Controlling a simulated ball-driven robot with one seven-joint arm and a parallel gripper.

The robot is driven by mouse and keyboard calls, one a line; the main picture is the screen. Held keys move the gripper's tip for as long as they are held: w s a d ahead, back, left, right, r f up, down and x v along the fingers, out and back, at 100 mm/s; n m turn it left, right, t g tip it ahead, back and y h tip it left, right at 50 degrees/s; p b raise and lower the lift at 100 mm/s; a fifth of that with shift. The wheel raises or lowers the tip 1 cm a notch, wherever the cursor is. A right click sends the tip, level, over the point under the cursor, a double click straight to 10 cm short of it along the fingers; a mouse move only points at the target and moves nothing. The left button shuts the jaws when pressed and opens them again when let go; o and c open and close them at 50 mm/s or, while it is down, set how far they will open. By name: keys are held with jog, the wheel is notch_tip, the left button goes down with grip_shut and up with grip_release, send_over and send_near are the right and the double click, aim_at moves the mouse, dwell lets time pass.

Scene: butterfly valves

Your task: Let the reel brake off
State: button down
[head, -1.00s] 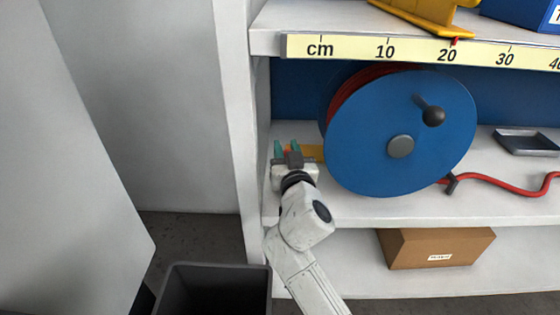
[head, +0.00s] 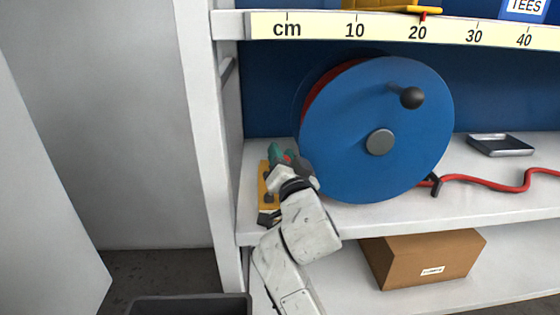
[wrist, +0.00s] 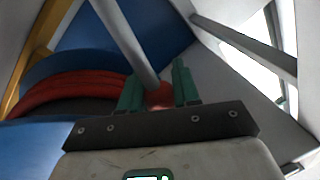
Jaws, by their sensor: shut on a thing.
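The blue reel (head: 345,165) stands on the middle shelf, with red hose (wrist: 75,92) wound behind its disc. A black crank knob (head: 411,98) sticks out of its face. My gripper (head: 282,153) is at the reel's lower left edge. In the wrist view my gripper's teal fingers (wrist: 158,86) are shut on the red end (wrist: 160,96) of a grey lever (wrist: 128,42), with one finger on each side. The lever runs up and away from the fingers. In the head view my wrist and the reel hide the lever.
A yellow piece (head: 263,185) stands just left of my gripper, near the white shelf upright (head: 222,150). A red hose (head: 485,180) and a grey tray (head: 501,145) lie to the right. A cardboard box (head: 424,260) is below. A dark bin (head: 190,306) stands at the front.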

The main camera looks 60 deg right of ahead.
jog(key=shift+d, duration=0.1)
jog(key=c, duration=0.8)
grip_release()
jog(key=shift+s, duration=0.1)
jog(key=shift+r, duration=0.1)
